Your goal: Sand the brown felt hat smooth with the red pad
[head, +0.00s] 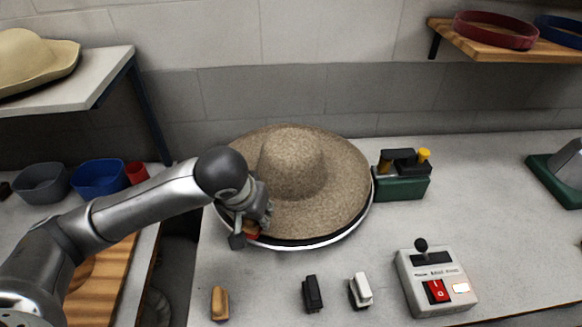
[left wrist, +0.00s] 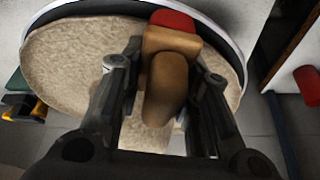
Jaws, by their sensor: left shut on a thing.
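The brown felt hat (head: 292,160), speckled and wide-brimmed, lies crown up on a round plate with a black and white rim (head: 318,243). The brim also fills much of the left wrist view (left wrist: 75,60). My left gripper (head: 250,224) is at the front-left edge of the brim. It is shut on the wooden handle (left wrist: 166,85) of the red pad (left wrist: 174,20). In the head view only a bit of the red pad (head: 252,235) shows below the fingers, at the brim's edge. Whether it touches the felt cannot be told. My right gripper is not in view.
Tan (head: 220,303), black (head: 312,294) and white (head: 361,290) handled blocks lie at the front. A control box (head: 437,280) with a lever and red switch stands front right. A green device (head: 401,185) stands right of the hat. The table's right middle is clear.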

